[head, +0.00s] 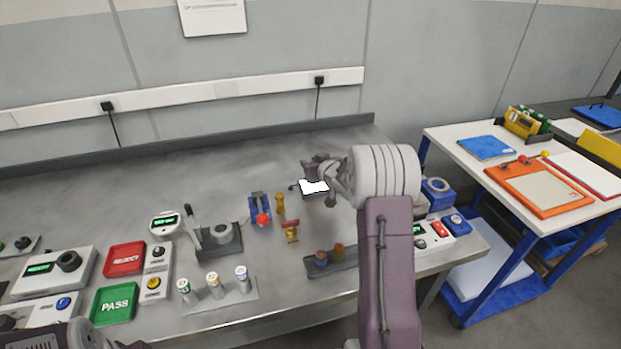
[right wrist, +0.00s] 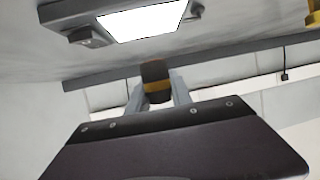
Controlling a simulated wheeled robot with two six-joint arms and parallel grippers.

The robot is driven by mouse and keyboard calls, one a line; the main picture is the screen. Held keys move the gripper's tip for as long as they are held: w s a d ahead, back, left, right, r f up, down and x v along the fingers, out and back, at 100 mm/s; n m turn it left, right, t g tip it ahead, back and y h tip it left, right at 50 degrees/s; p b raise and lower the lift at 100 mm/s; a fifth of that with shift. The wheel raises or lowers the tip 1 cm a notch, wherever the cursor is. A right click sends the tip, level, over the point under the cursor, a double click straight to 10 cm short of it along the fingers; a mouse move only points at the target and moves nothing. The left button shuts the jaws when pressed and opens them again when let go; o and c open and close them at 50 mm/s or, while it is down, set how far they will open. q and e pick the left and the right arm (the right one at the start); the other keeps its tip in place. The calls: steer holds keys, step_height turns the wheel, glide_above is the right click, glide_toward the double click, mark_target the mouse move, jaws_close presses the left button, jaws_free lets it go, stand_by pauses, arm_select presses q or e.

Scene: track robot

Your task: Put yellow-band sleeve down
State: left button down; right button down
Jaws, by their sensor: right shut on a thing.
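My right gripper (right wrist: 158,92) is shut on the yellow-band sleeve (right wrist: 155,72), a dark short cylinder with a yellow-orange band, in the right wrist view. In the head view the right gripper (head: 328,178) is beside a small device with a bright white lit panel (head: 313,187); the sleeve cannot be made out clearly there. The lit panel (right wrist: 145,22) also shows beyond the sleeve in the right wrist view, apart from it in the picture. Part of my left arm shows at the bottom left of the head view; its jaws cannot be made out.
A dark rack (head: 345,262) with two small brown-orange pieces stands near the front edge. A holder (head: 222,300) with three white-capped vials, a red tray (head: 125,259) and a green PASS tray (head: 114,303) lie further left. The back left bench (head: 130,185) is clear.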

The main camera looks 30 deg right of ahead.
step_height(320, 180, down, 3)
steer(key=shift+f+b, duration=0.2)
steer(key=shift+b, duration=0.55)
steer(key=shift+f, duration=0.4)
steer(key=shift+w+r, duration=0.1)
steer(key=shift+f, duration=0.2)
steer(key=c, duration=1.1)
jaws_free()
steer(key=shift+c, duration=0.2)
steer(key=shift+r, duration=0.15)
